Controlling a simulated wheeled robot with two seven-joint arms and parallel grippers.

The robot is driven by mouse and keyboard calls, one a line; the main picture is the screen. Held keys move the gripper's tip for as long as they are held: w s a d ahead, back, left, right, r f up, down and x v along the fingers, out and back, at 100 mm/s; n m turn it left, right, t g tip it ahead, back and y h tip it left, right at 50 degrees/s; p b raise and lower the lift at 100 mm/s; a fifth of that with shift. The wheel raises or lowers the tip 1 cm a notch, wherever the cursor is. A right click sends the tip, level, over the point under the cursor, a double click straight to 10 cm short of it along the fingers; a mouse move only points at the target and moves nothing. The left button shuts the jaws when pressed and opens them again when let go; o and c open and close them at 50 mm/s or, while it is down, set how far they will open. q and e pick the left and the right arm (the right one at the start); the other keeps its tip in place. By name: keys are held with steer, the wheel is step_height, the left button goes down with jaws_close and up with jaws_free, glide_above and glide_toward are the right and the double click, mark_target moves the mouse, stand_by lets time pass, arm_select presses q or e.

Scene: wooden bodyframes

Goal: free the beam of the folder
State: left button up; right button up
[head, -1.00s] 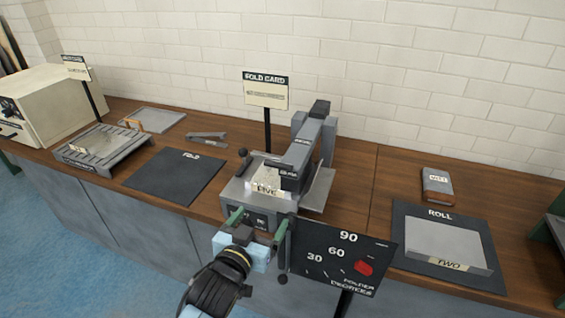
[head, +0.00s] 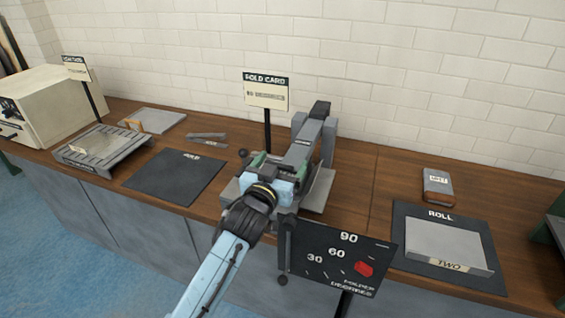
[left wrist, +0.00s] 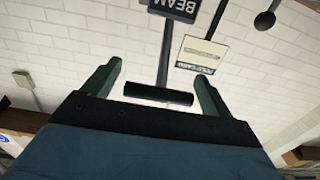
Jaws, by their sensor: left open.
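The folder (head: 318,190) stands on the wooden bench in the middle of the head view, with its raised dark-tipped arm leaning up to the back right. In the left wrist view the beam's black BEAM label (left wrist: 176,8) is at the top, with a post running down to a dark crossbar handle (left wrist: 158,94). My left gripper (left wrist: 158,85) is open, its green fingers on either side of that handle. In the head view the left gripper (head: 268,165) covers the folder's front and the card there. Contact with the handle cannot be told. My right gripper is not in view.
The FOLDER DEGREES board (head: 325,272) with a red marker stands at the bench front. A FOLD CARD sign (head: 266,92) rises behind. The FOLD mat (head: 172,177) lies left and the ROLL mat (head: 418,259) with a grey plate right. Bare bench lies between folder and ROLL mat.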

arm_select(q)
steer(key=shift+w+d, duration=0.15)
steer(key=shift+w, duration=0.45)
steer(key=shift+r, duration=0.1)
steer(key=c, duration=1.4)
